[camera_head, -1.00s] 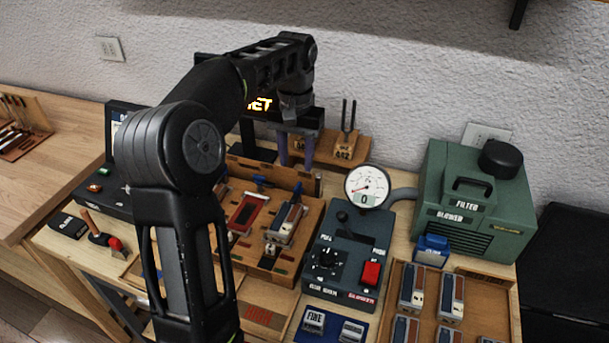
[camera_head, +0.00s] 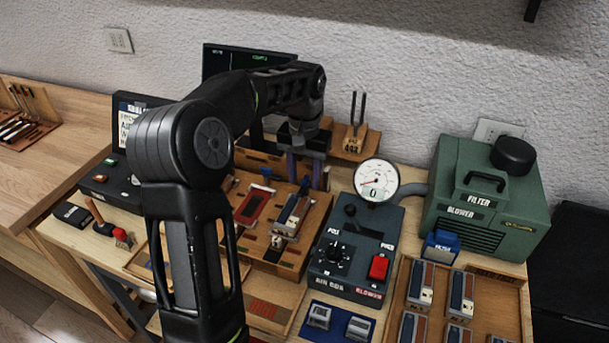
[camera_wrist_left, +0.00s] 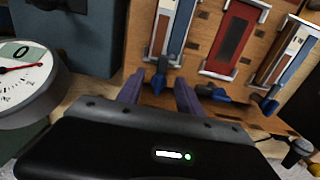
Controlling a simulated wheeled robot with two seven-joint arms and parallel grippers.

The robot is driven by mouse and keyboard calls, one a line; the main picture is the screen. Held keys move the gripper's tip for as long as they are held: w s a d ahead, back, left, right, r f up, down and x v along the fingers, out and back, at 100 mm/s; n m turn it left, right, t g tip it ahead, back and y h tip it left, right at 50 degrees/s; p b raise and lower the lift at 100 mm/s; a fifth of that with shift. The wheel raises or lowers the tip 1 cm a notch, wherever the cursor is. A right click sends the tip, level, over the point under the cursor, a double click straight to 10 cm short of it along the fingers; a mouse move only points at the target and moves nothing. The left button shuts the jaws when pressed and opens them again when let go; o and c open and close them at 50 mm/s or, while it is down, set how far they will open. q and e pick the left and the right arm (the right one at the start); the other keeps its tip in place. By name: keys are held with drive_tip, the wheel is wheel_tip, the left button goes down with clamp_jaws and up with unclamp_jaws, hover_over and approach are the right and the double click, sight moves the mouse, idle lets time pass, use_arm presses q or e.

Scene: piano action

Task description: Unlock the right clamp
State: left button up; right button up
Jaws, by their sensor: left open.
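The right clamp's blue lever (camera_wrist_left: 160,75) shows in the left wrist view at the end of a blue-and-grey module. It also shows in the head view (camera_head: 304,187). My left gripper (camera_wrist_left: 159,88) is open, with its purple fingers on either side of this lever; I cannot tell whether they touch it. In the head view the left gripper (camera_head: 304,180) points down at the back of the wooden fixture (camera_head: 262,262). Two other blue levers, a middle one (camera_wrist_left: 212,92) and another (camera_wrist_left: 268,101), lie to the right in the wrist view. My right gripper is not in view.
A gauge (camera_head: 377,180) and a grey control box (camera_head: 350,275) stand right of the fixture. A tuning fork on a wooden block (camera_head: 354,140) is behind. A green blower (camera_head: 485,210) stands at the back right. A dark screen (camera_head: 228,62) stands behind my arm.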

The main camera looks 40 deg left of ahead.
use_arm(q)
clamp_jaws()
idle(0.4)
